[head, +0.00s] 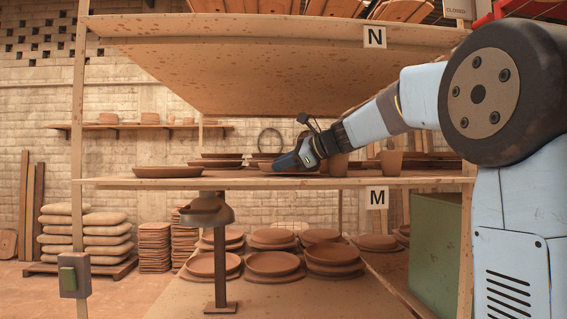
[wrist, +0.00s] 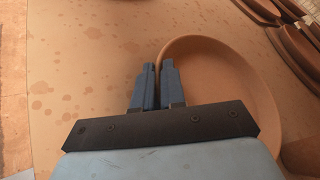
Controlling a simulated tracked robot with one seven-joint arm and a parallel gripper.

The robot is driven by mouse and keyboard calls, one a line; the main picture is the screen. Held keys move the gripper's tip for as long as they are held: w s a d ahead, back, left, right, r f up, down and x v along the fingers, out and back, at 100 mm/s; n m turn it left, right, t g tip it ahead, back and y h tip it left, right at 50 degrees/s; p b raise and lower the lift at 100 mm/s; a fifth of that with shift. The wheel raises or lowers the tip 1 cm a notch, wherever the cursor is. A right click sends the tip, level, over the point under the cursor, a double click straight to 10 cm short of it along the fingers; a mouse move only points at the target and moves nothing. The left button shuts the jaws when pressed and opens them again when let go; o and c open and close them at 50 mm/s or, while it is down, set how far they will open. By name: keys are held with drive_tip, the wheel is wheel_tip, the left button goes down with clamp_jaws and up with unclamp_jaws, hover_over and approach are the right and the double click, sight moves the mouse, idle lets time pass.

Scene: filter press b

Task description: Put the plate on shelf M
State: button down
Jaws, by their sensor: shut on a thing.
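The plate (wrist: 225,85) is a round, shallow terracotta dish with a raised rim. My gripper (wrist: 158,75) is shut on its left rim in the wrist view, with one blue finger on each side of the rim.
Another plate (head: 167,171) lies on shelf M at the left, with stacked plates (head: 215,160) behind. Cups (head: 391,162) stand to the right of my gripper. The upper shelf, labelled N (head: 374,37), overhangs. In the wrist view the board left of the plate is bare.

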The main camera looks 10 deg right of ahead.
drive_tip(key=shift+f, duration=0.15)
drive_tip(key=c, duration=1.2)
unclamp_jaws()
drive_tip(key=shift+r, duration=0.5)
drive_tip(key=v, duration=1.2)
drive_tip(key=shift+r, duration=0.1)
